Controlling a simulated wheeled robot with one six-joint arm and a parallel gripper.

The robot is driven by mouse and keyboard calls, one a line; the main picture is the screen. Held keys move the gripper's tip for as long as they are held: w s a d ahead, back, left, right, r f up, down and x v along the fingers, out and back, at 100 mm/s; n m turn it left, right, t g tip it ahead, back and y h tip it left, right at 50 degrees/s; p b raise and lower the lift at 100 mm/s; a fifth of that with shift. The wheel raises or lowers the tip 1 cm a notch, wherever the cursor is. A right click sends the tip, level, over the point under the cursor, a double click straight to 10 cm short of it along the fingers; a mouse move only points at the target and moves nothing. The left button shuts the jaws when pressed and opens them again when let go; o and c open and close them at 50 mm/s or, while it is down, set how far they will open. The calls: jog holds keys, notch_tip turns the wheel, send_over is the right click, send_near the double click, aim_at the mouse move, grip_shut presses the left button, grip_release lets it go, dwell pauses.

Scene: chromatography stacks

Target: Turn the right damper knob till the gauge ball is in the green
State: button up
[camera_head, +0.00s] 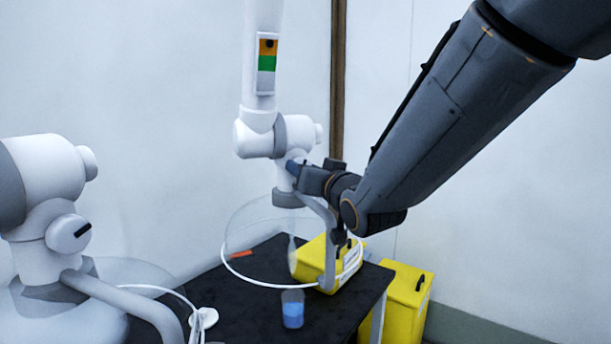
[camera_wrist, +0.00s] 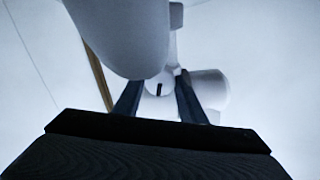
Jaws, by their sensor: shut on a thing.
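The right extraction arm (camera_head: 263,137) is white and hangs upright, with a gauge (camera_head: 267,65) on its tube. The gauge strip is orange at the top, green in the middle and grey below. The dark gauge ball (camera_head: 268,43) is in the orange band, above the green. My gripper (camera_head: 293,168) is at the joint below the gauge. In the wrist view, the right damper knob (camera_wrist: 158,88), pale with a black mark, is between the two fingers of my gripper (camera_wrist: 158,95). The fingers are shut on it. In the head view, my gripper hides the knob.
A left white arm (camera_head: 40,170) has its own knob (camera_head: 69,233) with a black mark. A clear hood (camera_head: 245,232) hangs over a black table (camera_head: 255,318). A yellow container (camera_head: 312,262) and a blue-filled beaker (camera_head: 292,310) stand there. A yellow bin (camera_head: 405,305) stands right.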

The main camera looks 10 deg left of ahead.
jog(key=shift+m+b, duration=0.3)
jog(key=shift+m, duration=0.7)
jog(key=o, duration=1.1)
jog(key=shift+c, duration=0.2)
jog(key=shift+b+v, duration=0.95)
jog(key=shift+v, duration=2.95)
jog(key=shift+s, duration=0.1)
